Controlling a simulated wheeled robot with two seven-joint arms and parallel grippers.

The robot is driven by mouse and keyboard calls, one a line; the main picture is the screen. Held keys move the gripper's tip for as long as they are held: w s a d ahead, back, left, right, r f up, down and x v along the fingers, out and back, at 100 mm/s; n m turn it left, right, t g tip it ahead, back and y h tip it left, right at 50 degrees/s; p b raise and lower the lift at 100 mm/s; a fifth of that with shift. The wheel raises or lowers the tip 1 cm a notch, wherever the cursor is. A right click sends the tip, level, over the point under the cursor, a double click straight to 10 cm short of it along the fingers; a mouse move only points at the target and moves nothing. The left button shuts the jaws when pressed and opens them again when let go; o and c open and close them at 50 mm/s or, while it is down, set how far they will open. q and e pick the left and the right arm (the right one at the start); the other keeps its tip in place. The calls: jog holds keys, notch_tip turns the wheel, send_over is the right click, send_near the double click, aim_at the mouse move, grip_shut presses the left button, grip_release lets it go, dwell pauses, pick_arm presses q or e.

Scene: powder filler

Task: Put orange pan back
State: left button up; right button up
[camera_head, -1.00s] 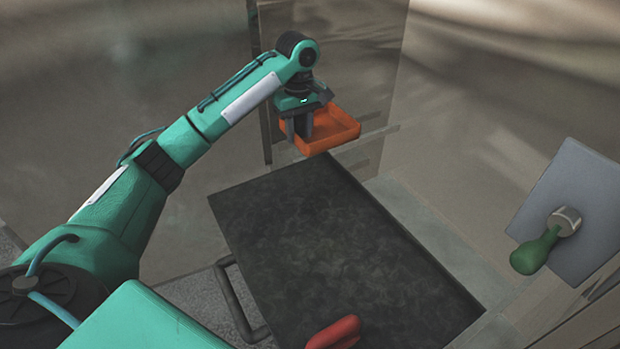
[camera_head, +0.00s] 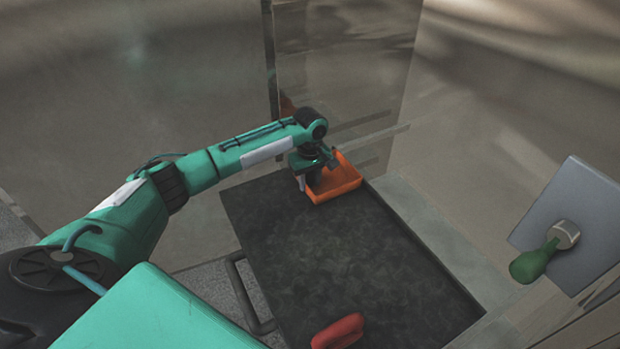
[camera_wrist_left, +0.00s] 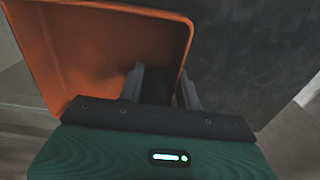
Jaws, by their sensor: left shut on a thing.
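The orange pan (camera_head: 347,181) is a shallow open tray at the far end of the dark flat surface in the head view. My left gripper (camera_head: 308,183) is shut on the pan's near-left wall. In the left wrist view the orange pan (camera_wrist_left: 100,45) fills the upper left, and the fingers of my left gripper (camera_wrist_left: 168,85) straddle its wall. The pan looks empty. I cannot tell whether its underside touches the dark surface. My right gripper is not in view.
The dark surface (camera_head: 350,260) is mostly bare. A red object (camera_head: 338,332) sits at its near edge, and a dark handle (camera_head: 245,290) is at its left. A grey panel with a green knob (camera_head: 533,262) stands at right. Glossy walls rise behind.

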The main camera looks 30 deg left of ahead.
pick_arm(q)
jog(key=shift+f, duration=0.1)
jog(key=o, duration=1.1)
jog(key=shift+c, duration=0.2)
notch_tip(320, 180, up, 11)
jog(key=b, duration=0.2)
jog(key=shift+b, duration=0.4)
jog(key=shift+r, duration=0.6)
